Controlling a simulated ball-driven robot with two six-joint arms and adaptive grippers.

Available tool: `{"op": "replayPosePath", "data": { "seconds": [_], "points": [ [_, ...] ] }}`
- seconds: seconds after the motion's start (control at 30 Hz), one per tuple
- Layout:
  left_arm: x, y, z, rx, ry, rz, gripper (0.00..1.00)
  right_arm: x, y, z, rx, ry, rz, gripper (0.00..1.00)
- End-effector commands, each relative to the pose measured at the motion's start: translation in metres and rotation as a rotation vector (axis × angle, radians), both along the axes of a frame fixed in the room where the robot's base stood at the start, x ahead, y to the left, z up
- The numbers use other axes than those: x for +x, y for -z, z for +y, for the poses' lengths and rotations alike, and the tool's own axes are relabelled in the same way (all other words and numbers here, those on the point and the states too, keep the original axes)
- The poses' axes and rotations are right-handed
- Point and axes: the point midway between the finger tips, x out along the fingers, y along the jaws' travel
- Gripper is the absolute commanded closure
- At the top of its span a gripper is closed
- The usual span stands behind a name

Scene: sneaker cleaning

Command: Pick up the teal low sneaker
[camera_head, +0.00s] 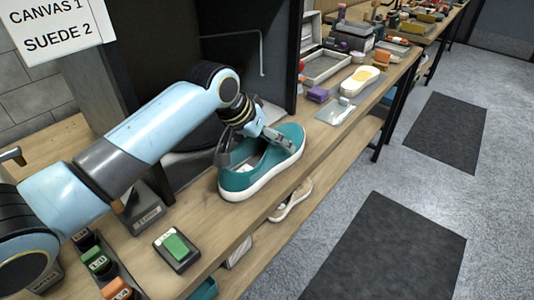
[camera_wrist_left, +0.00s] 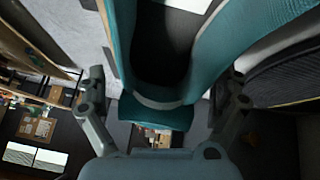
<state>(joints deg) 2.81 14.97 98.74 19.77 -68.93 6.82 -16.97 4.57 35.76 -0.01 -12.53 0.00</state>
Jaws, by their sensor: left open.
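The teal low sneaker (camera_head: 237,181) stands upright on the wooden bench (camera_head: 205,222), its white sole along the front edge side. My left gripper (camera_head: 249,144) is over its opening, with its fingers spread apart across the shoe. In the left wrist view the teal sneaker (camera_wrist_left: 158,112) lies between the two spread fingers of my left gripper (camera_wrist_left: 165,95), and gaps show beside it. I cannot tell whether either finger touches the shoe. My right gripper is out of view.
A small tray with a green block (camera_head: 175,246) sits nearer on the bench. A dark cabinet (camera_head: 247,45) stands behind. A beige shoe (camera_head: 292,199) rests on the shelf below.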

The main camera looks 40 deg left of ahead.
Motion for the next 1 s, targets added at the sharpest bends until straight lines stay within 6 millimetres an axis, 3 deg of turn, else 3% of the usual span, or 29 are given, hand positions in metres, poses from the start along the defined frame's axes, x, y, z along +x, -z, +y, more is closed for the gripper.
{"op": "replayPosePath", "data": {
  "seconds": [0.3, 0.87, 1.0],
  "points": [
    [0.0026, 0.0050, -0.0005, 0.000, 0.000, 0.000, 0.03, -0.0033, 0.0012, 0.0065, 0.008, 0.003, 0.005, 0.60],
    [0.0024, 0.0050, -0.0005, 0.000, 0.000, 0.001, 0.76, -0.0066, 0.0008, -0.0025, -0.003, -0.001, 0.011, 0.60],
    [0.0029, 0.0043, -0.0006, 0.001, 0.001, -0.001, 0.79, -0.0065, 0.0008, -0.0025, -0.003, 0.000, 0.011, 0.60]
  ]
}}
